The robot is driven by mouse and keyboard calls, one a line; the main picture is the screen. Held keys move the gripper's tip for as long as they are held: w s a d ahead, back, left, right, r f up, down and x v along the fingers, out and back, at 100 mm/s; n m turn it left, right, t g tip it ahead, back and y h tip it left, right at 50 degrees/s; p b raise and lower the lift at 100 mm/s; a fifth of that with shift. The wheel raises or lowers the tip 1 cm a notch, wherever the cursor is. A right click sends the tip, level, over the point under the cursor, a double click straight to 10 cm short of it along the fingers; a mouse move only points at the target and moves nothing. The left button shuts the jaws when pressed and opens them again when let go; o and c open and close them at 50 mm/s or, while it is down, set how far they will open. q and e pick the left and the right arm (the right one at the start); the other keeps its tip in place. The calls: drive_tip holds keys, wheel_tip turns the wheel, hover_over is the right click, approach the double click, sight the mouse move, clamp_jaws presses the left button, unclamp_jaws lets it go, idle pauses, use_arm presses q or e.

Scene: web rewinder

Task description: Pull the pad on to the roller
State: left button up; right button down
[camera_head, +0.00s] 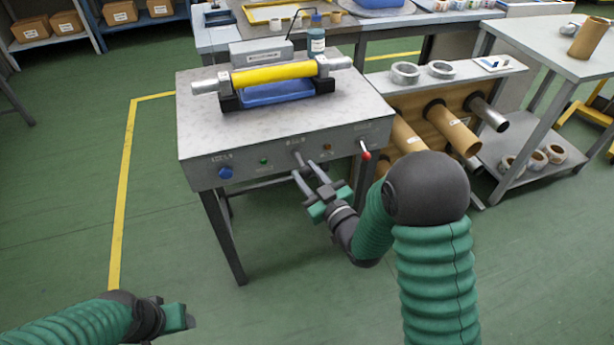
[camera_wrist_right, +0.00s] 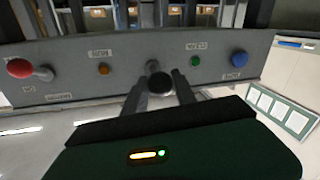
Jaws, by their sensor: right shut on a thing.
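The yellow roller (camera_head: 275,74) lies across black supports on top of the grey machine (camera_head: 190,140). A blue pad (camera_head: 277,93) sits low in front of the roller, between the supports. My right gripper (camera_head: 303,172) is at the middle of the machine's front panel. Its two fingers are shut on a dark round knob (camera_wrist_right: 160,82), which shows between them in the right wrist view. My left gripper (camera_head: 180,318) is low at the left, over the floor and away from the machine. Its fingers are too unclear to tell their opening.
The front panel also has a blue button (camera_head: 225,173), a green button (camera_head: 264,161) and a red-tipped lever (camera_head: 365,153). A bottle (camera_head: 317,35) stands behind the roller. A rack with brown tubes (camera_head: 452,129) is at the right. The floor left of the machine is clear.

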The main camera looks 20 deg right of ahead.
drive_tip(key=shift+f, duration=0.2)
drive_tip(key=c, duration=1)
unclamp_jaws()
drive_tip(key=shift+c, duration=0.2)
drive_tip(key=shift+r, duration=0.1)
drive_tip(key=v, duration=0.2)
drive_tip(key=p+v, duration=0.1)
drive_tip(key=v, duration=0.1)
drive_tip(key=p+v, duration=0.1)
drive_tip(key=v, duration=0.1)
drive_tip(key=shift+r, duration=0.25)
drive_tip(key=p+v, duration=1)
drive_tip(key=p, duration=0.1)
drive_tip(key=shift+s+f, duration=0.25)
drive_tip(key=shift+s, duration=0.1)
drive_tip(key=shift+d, duration=0.1)
